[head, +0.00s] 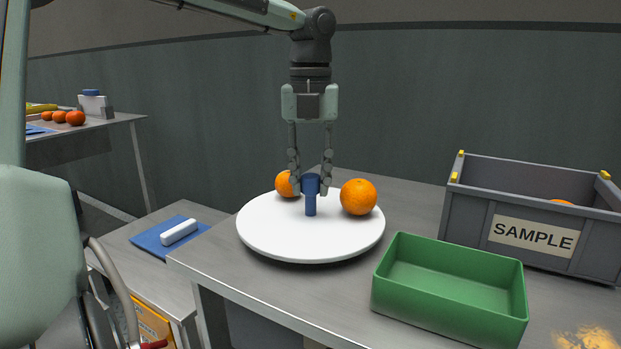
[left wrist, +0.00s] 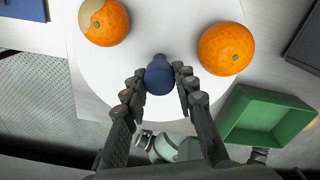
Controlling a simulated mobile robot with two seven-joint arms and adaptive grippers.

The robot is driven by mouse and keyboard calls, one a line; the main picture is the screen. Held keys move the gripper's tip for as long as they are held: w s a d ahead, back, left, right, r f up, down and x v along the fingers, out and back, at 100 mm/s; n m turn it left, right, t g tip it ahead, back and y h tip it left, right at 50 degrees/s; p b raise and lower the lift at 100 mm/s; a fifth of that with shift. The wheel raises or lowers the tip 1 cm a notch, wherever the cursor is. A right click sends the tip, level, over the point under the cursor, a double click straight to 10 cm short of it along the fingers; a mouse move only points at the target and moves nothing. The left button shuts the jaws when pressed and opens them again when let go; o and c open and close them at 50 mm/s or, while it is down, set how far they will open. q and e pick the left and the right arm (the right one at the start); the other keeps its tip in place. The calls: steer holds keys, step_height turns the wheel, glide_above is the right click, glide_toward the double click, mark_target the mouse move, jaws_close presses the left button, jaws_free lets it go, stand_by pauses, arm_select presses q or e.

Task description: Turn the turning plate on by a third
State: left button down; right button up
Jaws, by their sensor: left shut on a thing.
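The turning plate (head: 270,232) is a white round disc on the grey table, and it also shows in the left wrist view (left wrist: 150,105). A blue post (head: 311,204) stands upright at its middle. My left gripper (head: 311,188) points straight down from above and is shut on the top of the post. In the left wrist view the gripper (left wrist: 161,82) has its fingers on both sides of the blue post (left wrist: 158,72). One orange (head: 359,197) sits on the plate right of the post. Another orange (head: 287,184) sits behind left, partly hidden; the wrist view shows a tan patch on it (left wrist: 104,22).
A green open box (head: 450,287) stands at the front right, near the plate. A grey crate (head: 470,225) labelled SAMPLE holds an orange thing behind it. A blue cloth with a white block (head: 179,231) lies on a lower surface left. A far table (head: 75,135) holds more fruit.

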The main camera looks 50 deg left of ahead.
arm_select(q)
steer(key=shift+w+r, duration=0.1)
stand_by(0.3)
steer(key=c, duration=1.2)
jaws_free()
step_height(320, 180, up, 12)
steer(key=shift+f, duration=0.1)
